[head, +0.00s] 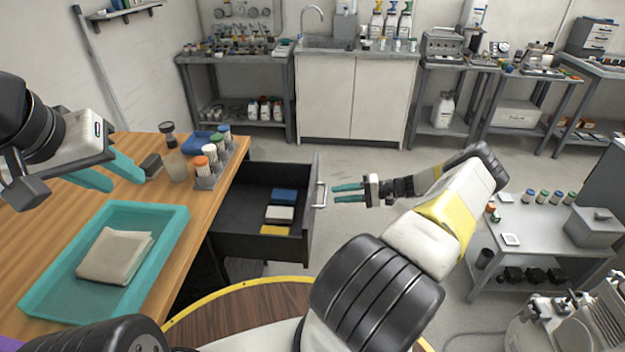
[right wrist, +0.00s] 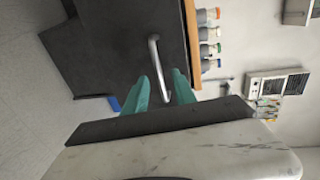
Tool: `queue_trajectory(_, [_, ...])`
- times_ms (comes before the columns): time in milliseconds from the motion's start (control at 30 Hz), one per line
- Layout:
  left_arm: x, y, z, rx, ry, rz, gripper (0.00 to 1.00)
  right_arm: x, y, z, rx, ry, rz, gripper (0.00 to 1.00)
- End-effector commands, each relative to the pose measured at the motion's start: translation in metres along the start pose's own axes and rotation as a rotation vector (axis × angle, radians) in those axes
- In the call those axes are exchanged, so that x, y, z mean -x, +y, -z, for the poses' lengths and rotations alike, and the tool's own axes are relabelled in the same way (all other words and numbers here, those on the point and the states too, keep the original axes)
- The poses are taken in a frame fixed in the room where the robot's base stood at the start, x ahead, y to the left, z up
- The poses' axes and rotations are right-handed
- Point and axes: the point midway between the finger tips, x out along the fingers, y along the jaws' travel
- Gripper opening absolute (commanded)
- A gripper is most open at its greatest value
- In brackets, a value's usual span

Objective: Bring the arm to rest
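My right gripper (head: 335,193) is open and empty, its teal fingers pointing left toward the drawer handle (head: 320,194). A small gap shows between fingertips and handle in the head view. In the right wrist view the handle (right wrist: 155,60) appears ahead of the parted fingers (right wrist: 160,88). The dark drawer (head: 312,215) stands pulled out, with blue, white and yellow items inside. My left gripper (head: 115,174) is open and empty above the wooden table, its fingers well apart, between the teal tray and the dark block.
The teal tray (head: 40,298) on the wooden table (head: 60,203) holds a folded beige cloth (head: 115,256). A rack of capped bottles (head: 208,180) and a dark block (head: 151,165) stand beyond it. A grey cart (head: 535,235) stands right. Open floor lies behind my right gripper.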

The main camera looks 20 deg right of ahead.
Motion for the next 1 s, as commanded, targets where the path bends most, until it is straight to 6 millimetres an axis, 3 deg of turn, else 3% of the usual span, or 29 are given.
queue_trajectory(200, [0.000,0.000,0.000,0.000,0.000,0.000,0.36,0.017,0.000,-0.001,-0.001,-0.002,0.001,0.32])
queue_trajectory(700, [0.000,0.000,0.000,0.000,0.000,0.000,0.36,0.015,-0.004,0.000,0.003,-0.012,-0.008,0.32])
queue_trajectory(833, [0.000,0.000,0.000,0.000,0.000,0.000,0.36,0.004,-0.031,0.000,0.020,-0.075,-0.076,0.32])
queue_trajectory(1000, [0.000,0.000,0.000,0.000,0.000,0.000,0.36,-0.021,-0.097,-0.011,0.063,-0.212,-0.261,0.32])
